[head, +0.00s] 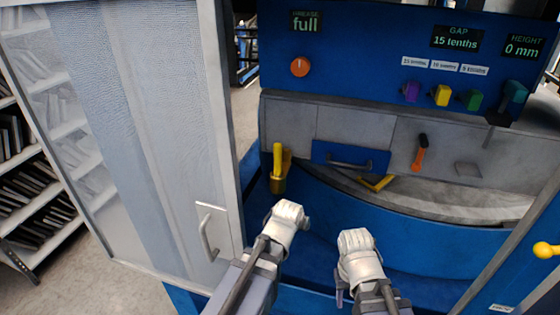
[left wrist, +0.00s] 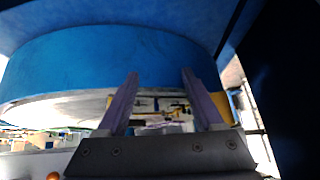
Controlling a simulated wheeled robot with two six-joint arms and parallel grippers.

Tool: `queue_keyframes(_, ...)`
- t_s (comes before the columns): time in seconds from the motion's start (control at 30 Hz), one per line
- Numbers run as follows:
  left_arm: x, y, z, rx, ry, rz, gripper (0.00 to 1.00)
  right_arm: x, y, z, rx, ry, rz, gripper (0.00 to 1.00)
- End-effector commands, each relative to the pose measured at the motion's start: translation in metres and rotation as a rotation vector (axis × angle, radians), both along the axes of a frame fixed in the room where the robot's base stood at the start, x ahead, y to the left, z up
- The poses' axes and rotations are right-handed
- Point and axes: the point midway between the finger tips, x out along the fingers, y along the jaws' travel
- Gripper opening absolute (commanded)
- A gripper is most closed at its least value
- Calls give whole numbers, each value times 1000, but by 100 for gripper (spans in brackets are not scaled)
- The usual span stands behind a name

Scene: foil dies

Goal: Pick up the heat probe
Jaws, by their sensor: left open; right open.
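An orange tool with a black end (head: 420,152) leans on the grey ledge of the blue machine, right of centre in the head view; it looks most like the heat probe. My left gripper (head: 288,213) is in front of the machine's blue front, well short of the tool and to its left. In the left wrist view its two fingers (left wrist: 160,95) are spread with nothing between them. My right gripper (head: 356,238) is open, lower and to the left of the tool, and apart from it. I cannot make out the tool in the left wrist view.
A yellow-handled item (head: 278,160) stands in a holder at the left. A blue plate with a handle (head: 350,158) and a yellow angle piece (head: 377,183) are nearby. A translucent door (head: 150,120) is at the left. Coloured blocks (head: 442,95) sit on the panel above.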

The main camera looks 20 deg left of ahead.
Motion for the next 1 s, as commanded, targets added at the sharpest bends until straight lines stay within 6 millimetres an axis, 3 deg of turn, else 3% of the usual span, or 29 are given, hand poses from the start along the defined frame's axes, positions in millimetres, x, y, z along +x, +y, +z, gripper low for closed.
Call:
queue_keyframes(0.03,14,10,19,-9,-56,20,68,0,0,11,0,0,-1,50)
queue_keyframes(0.2,58,49,77,-35,-282,85,68,0,0,33,1,0,-3,50)
queue_keyframes(0.3,77,71,110,-45,-408,117,68,0,0,43,1,0,-5,50)
queue_keyframes(0.4,87,86,130,-50,-490,134,68,0,0,48,1,0,-6,50)
queue_keyframes(0.6,92,93,140,-51,-540,143,68,0,0,48,1,0,-6,50)
queue_keyframes(1.0,117,95,128,-50,-537,142,68,0,0,36,1,0,-4,50)
